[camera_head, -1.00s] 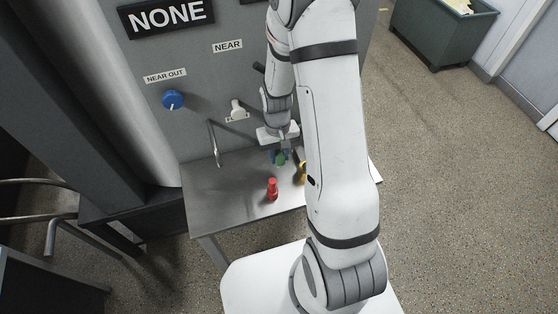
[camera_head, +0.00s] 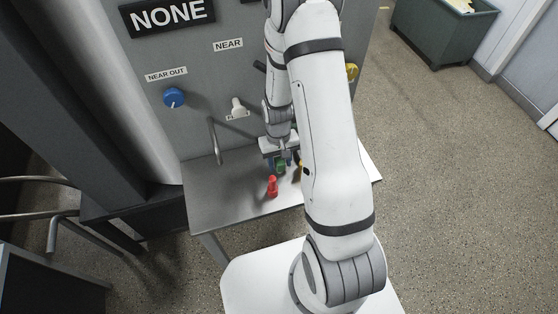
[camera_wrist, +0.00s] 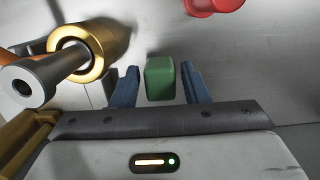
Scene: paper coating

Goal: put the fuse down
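The green fuse (camera_head: 281,167) is low over or on the metal table, beneath my gripper (camera_head: 281,162) in the head view. In the wrist view, the green fuse (camera_wrist: 160,78) sits between the two blue fingers of my gripper (camera_wrist: 160,84). A narrow gap shows on each side of it, so the fingers are open around it. It looks upright in the head view. Whether its base touches the table is hidden. A red fuse (camera_head: 272,186) stands on the table in front of it, and its edge shows in the wrist view (camera_wrist: 213,5).
A gold and dark grey cylindrical piece (camera_wrist: 90,48) is close left of the fingers in the wrist view. The metal table (camera_head: 215,200) is bare at its left. A panel with a blue knob (camera_head: 174,98) and a white switch (camera_head: 238,106) rises behind it.

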